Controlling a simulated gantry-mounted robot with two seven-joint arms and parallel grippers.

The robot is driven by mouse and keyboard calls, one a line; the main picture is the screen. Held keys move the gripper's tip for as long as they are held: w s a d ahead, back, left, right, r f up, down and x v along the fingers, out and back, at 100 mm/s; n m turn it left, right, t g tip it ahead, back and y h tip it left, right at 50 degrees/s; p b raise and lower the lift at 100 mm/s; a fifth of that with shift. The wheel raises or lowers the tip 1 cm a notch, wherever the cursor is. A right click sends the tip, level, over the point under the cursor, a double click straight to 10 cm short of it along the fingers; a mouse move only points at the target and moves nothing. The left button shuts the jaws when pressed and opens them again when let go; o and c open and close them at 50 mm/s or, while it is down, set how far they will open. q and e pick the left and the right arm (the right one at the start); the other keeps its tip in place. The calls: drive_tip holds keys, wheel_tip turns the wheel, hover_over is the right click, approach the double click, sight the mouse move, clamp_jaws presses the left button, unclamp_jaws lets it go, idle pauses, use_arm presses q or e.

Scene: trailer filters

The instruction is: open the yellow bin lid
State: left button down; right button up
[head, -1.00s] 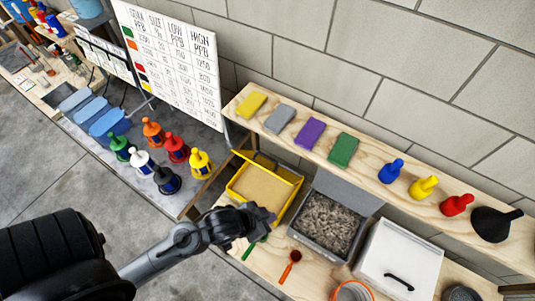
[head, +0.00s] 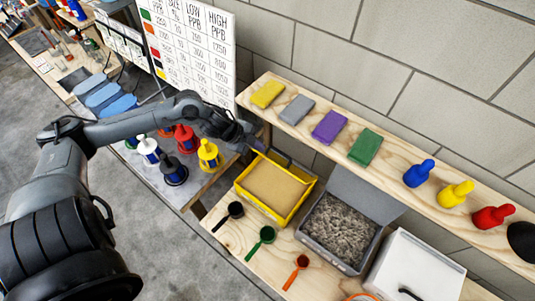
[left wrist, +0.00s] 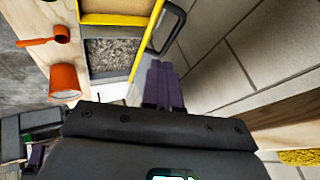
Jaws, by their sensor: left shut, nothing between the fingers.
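The yellow bin (head: 262,206) sits on the wooden bench and shows tan, sand-like contents from above. Its yellow lid (head: 297,169) stands raised along the bin's back edge, toward the wall. My left gripper (head: 252,140) is just behind the bin's back left corner, its fingertips partly hard to make out. In the left wrist view the shut purple fingers (left wrist: 165,85) hold nothing. They point toward the lid's yellow edge (left wrist: 147,42) and a black handle (left wrist: 172,30), with no clear contact. The bin's rim (left wrist: 115,19) shows at the top. My right gripper is not in view.
A grey bin (head: 335,262) of gravel with its lid up stands right of the yellow bin, then a white-lidded bin (head: 415,268). Black, green and orange scoops (head: 300,262) lie in front. A shelf (head: 385,165) with colored blocks and bottles runs behind.

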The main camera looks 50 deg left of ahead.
sight(274, 160)
use_arm(q)
drive_tip(key=shift+x, duration=4.95)
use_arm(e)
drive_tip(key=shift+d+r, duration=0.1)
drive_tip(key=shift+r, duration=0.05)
use_arm(q)
drive_tip(key=shift+r, duration=0.1)
drive_tip(key=shift+p, duration=0.3)
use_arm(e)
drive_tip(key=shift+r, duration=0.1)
